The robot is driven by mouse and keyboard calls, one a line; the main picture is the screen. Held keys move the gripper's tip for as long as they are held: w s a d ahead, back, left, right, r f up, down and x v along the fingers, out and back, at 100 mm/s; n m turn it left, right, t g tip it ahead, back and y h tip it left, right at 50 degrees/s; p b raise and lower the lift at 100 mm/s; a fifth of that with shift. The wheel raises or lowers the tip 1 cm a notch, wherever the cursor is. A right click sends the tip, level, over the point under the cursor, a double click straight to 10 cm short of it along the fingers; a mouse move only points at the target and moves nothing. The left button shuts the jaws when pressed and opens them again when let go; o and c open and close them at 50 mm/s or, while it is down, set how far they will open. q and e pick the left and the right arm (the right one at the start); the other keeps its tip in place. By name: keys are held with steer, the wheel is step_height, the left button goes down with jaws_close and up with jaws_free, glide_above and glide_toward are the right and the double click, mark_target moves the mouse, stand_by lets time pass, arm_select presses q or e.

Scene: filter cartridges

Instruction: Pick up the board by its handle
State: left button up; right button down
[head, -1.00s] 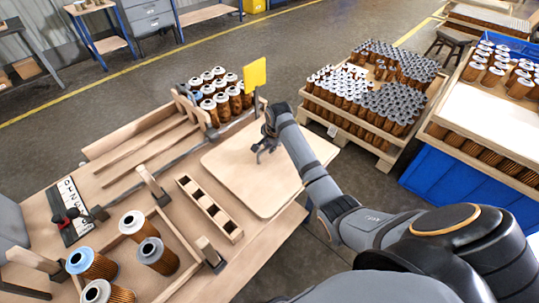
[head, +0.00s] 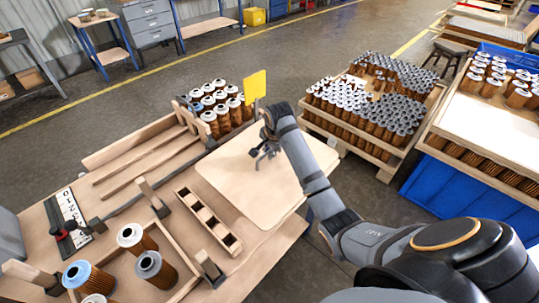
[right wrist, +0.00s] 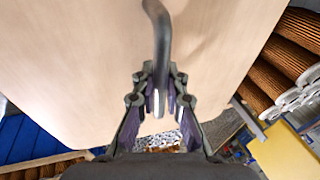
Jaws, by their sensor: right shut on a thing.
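The board is a pale wooden panel with rounded corners (head: 235,180), lying at the right side of the workbench in the head view. It also fills much of the right wrist view (right wrist: 80,70). Its handle is a dark grey bent bar (right wrist: 159,38), running down between my right fingers in the right wrist view. My right gripper (head: 265,155) is over the upper part of the board, shut on the handle; its fingers (right wrist: 158,98) sit on either side of the bar. In the head view the gripper largely hides the handle. My left gripper is not in view.
A slotted wooden block (head: 208,222) lies left of the board. A yellow sign (head: 255,86) and several filter cartridges (head: 220,105) stand behind it. A wooden tray of cartridges (head: 188,283) is at the lower left. A loaded pallet (head: 385,165) stands beyond the bench.

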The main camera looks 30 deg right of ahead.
steer(key=s+r, duration=0.1)
steer(key=s+a+r, duration=0.2)
steer(key=r, duration=0.1)
steer(key=shift+r, duration=0.1)
steer(key=s+a+r+p, duration=0.1)
steer(key=s+a+r, duration=0.2)
steer(key=s, duration=0.4)
steer(key=shift+a+r, duration=0.3)
steer(key=shift+a, duration=0.35)
